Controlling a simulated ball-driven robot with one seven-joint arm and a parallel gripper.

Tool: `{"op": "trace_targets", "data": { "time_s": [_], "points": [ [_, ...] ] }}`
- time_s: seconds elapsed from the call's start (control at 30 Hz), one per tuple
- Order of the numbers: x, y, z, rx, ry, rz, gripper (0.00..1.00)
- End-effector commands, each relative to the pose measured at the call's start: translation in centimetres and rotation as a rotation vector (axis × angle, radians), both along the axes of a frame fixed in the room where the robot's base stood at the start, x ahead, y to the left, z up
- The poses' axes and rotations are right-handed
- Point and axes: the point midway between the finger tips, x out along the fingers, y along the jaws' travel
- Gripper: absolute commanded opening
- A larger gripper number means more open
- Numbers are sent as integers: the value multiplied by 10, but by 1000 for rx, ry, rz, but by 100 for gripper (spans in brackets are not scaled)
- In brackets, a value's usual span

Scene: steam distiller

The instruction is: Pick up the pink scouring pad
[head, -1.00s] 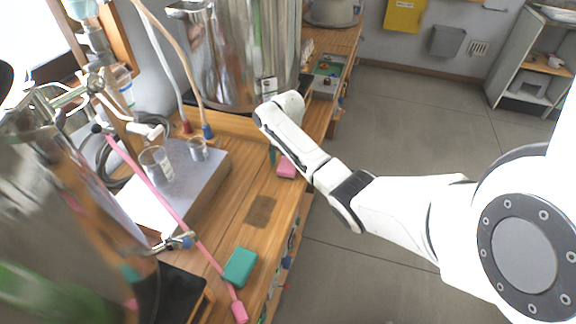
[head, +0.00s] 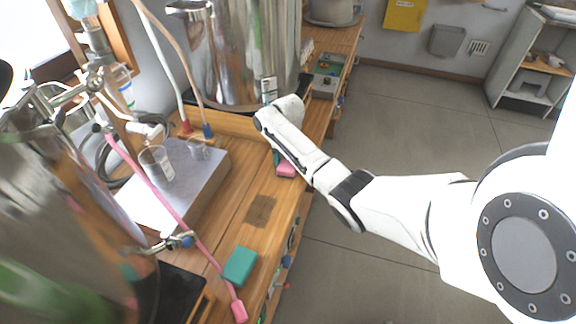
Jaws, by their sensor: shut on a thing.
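The pink scouring pad (head: 286,170) shows in the head view, low beside my white forearm on the wooden bench. My arm covers part of it. A narrow dark teal strip shows at its upper left; I cannot tell whether it belongs to the pad. My arm reaches in from the right, and its bent wrist lies above and beyond the pad. My gripper is hidden behind my own arm, so its fingers and any contact with the pad cannot be seen.
A green pad (head: 240,266) lies near the bench's front edge. A grey box (head: 205,185) carries beakers. A large steel vessel (head: 225,60) stands behind my wrist. Open floor (head: 400,130) lies right of the bench.

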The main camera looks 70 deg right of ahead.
Motion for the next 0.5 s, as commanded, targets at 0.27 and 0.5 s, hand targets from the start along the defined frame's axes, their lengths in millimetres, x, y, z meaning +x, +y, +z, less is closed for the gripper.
{"op": "trace_targets", "data": {
  "time_s": [0.27,0.5],
  "points": [
    [0,0,2,0,0,0,39],
    [1,-1,27,-2,-3,1,39]
  ]
}}
